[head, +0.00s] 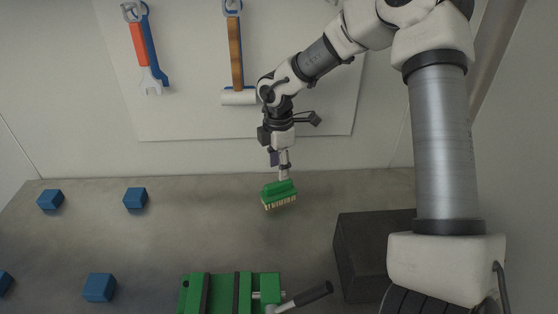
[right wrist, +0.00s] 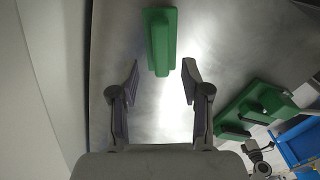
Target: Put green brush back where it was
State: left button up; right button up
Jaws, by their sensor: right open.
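The green brush (head: 279,190) has a green back and pale bristles. In the head view it is on the grey bench near the back wall, bristles down. In the right wrist view the brush (right wrist: 160,42) lies ahead of my right gripper (right wrist: 161,66), its near end in line with the gap between the fingertips. My right gripper (head: 284,172) is open and empty, just behind and above the brush in the head view. Whether a finger touches the brush cannot be told. My left gripper is in no view.
Several blue blocks (head: 135,198) stand on the left of the bench. A green vise (head: 222,292) is at the front middle, a dark box (head: 372,250) at the right. A wrench (head: 146,50) and a hammer (head: 235,55) hang on the white wall board (head: 190,110).

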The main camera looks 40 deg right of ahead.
aim_at(279, 182)
notch_tip(279, 182, up, 6)
jog(key=shift+r+b, duration=0.2)
jog(key=shift+b, duration=0.1)
